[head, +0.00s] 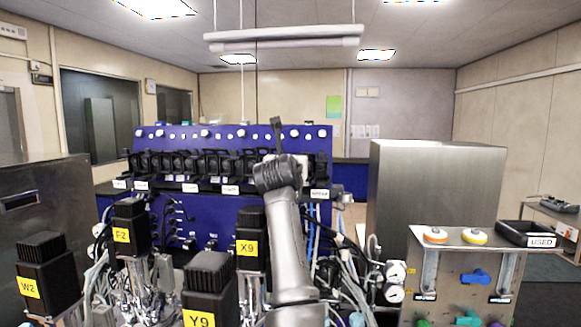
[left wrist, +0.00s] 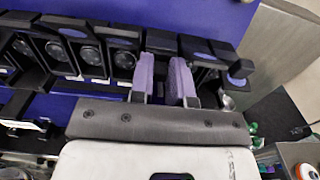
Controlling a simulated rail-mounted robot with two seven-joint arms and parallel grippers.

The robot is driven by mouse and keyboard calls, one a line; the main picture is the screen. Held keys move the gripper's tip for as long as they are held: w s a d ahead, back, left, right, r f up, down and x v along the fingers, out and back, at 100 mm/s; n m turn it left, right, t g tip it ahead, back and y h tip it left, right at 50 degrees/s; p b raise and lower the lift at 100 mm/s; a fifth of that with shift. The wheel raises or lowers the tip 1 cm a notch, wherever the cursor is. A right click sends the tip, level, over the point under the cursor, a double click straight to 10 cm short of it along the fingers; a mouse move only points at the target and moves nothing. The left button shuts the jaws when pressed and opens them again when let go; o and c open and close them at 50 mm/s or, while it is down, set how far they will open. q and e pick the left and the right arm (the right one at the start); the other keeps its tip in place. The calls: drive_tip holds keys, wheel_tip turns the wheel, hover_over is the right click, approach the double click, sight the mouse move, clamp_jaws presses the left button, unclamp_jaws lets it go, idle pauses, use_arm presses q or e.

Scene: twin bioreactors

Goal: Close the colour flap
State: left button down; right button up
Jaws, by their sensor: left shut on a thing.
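A row of black flaps (head: 205,164) runs along the front of the blue panel (head: 225,143). My left arm rises up the middle of the head view, and its wrist covers part of the right end of the row. In the left wrist view, my left gripper (left wrist: 163,72) has two purple-faced fingers shut on a black flap part at the right end of the row. The gripped part is mostly hidden between the fingers. A black flap with a round opening (left wrist: 124,55) sits just left of the fingers. I cannot read which flap is the colour one. My right gripper is not in view.
Dark-capped units with yellow labels, X9 (head: 250,238), Y9 (head: 209,290), F-2 (head: 129,225) and W2 (head: 44,275), stand in front of the panel among cables and tubes. A steel cabinet (head: 437,195) and a black USED tray (head: 525,236) are at the right.

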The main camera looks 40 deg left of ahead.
use_arm(q)
drive_tip(key=shift+r, duration=0.1)
drive_tip(key=c, duration=1.1)
unclamp_jaws()
drive_tip(key=shift+s+d, duration=0.1)
drive_tip(key=shift+s+d, duration=0.1)
drive_tip(key=shift+s, duration=0.15)
drive_tip(key=shift+b+v, duration=2.1)
drive_tip(key=shift+v, duration=4.45)
